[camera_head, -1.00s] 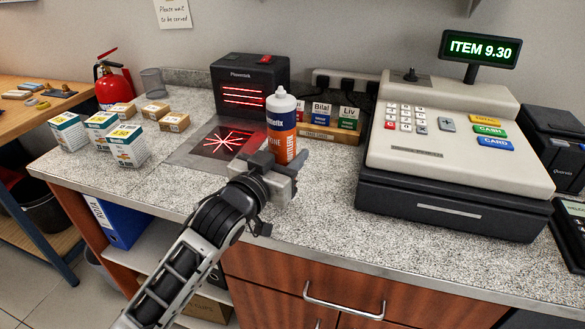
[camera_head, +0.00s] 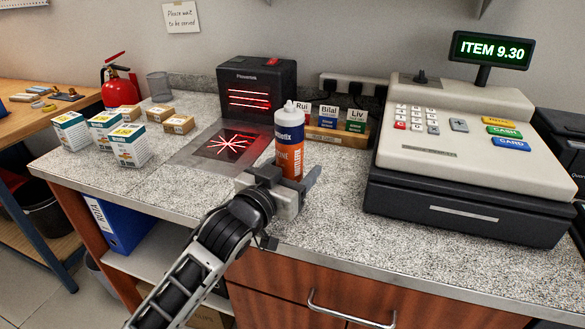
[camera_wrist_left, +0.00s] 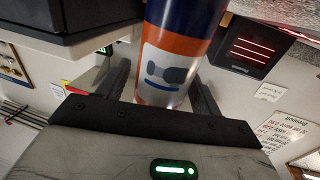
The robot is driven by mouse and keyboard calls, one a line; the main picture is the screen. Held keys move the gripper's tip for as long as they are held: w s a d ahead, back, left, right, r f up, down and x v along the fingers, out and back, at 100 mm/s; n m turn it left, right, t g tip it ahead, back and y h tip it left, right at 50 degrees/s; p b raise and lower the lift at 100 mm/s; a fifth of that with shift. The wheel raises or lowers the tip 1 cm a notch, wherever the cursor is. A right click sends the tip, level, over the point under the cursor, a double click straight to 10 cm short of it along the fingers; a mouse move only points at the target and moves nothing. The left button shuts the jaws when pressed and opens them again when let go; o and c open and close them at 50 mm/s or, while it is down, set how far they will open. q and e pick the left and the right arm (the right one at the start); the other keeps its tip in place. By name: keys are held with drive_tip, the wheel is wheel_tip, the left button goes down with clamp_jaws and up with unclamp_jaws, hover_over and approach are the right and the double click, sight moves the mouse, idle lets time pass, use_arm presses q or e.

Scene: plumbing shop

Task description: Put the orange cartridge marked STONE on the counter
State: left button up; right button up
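The orange cartridge (camera_head: 290,153) has a blue upper band and a white cap. In the left wrist view the cartridge (camera_wrist_left: 168,65) is between the spread fingers (camera_wrist_left: 160,85), with a small gap at the left finger. The counter (camera_head: 335,215) is speckled grey. My right gripper is out of view.
A scanner (camera_head: 257,90) with red lines stands behind a dark plate (camera_head: 228,146). A cash register (camera_head: 460,150) is to the right, name-labelled bins (camera_head: 338,128) behind. White boxes (camera_head: 130,146) and small brown boxes (camera_head: 179,124) stand left. The counter between cartridge and register is clear.

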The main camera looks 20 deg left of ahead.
use_arm(q)
drive_tip(key=shift+s+r, duration=0.15)
drive_tip(key=b+v, duration=0.1)
drive_tip(key=v, duration=1)
drive_tip(key=shift+s, duration=0.35)
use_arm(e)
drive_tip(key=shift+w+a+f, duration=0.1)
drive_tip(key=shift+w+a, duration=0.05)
use_arm(q)
drive_tip(key=shift+a, duration=0.15)
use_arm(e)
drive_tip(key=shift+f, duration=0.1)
